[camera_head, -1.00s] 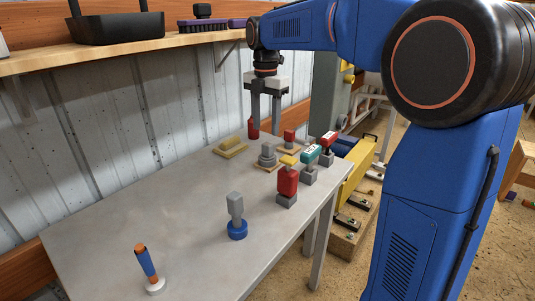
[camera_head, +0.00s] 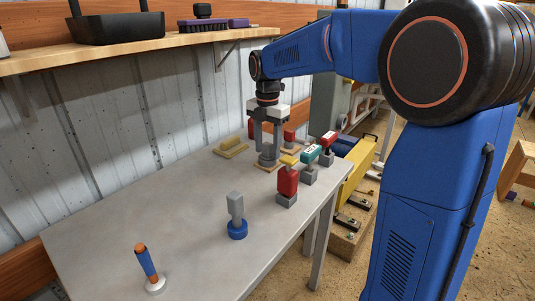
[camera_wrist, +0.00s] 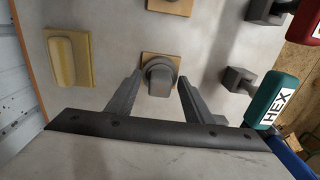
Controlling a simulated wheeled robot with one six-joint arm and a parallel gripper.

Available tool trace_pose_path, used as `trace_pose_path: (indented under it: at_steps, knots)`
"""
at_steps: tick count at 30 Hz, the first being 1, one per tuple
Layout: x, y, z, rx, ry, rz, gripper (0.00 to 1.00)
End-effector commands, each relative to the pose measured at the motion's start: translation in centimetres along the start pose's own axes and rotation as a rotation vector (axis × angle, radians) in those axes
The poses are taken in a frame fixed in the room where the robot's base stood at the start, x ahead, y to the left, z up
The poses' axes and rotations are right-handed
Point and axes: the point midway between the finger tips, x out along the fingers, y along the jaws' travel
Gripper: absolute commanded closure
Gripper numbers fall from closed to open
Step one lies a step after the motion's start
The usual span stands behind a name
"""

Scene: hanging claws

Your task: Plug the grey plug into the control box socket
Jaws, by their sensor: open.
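A grey stepped piece with a rounded top, which looks like the grey plug (camera_head: 268,161), stands on a small wooden plate on the table. In the wrist view the grey plug (camera_wrist: 157,77) sits between my fingertips. My gripper (camera_head: 268,146) points down directly over it. It is open, with one finger on each side and visible gaps to the piece in the wrist view (camera_wrist: 159,88). In the head view the fingers hide its upper part. A grey-green cabinet (camera_head: 327,85) behind the table may be the control box; I cannot make out a socket.
A yellow block (camera_head: 230,148) lies left of my gripper. Red (camera_head: 287,184) and teal (camera_head: 310,158) handled tools stand to the right. A grey piece on a blue base (camera_head: 236,220) and a blue-orange handle (camera_head: 146,263) stand nearer. The table's left middle is clear.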

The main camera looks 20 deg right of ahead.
Motion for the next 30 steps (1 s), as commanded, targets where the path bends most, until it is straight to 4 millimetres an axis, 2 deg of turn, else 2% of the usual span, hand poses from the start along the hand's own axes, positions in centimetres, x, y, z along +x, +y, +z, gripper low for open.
trace_pose_path:
  at_steps: [2,7,8,15,19,30]
  knots:
    - [0.0,0.0,0.0,0.0,0.0,0.0,0.55]
    - [0.0,0.0,0.0,0.0,0.0,0.0,0.96]
    - [0.0,0.0,0.0,0.0,0.0,0.0,0.98]
    - [-0.1,0.0,0.0,0.0,0.0,0.0,0.98]
    - [-0.8,0.0,0.0,0.0,0.0,0.001,0.98]
    - [-7.2,0.0,0.0,0.0,-0.001,0.002,0.98]
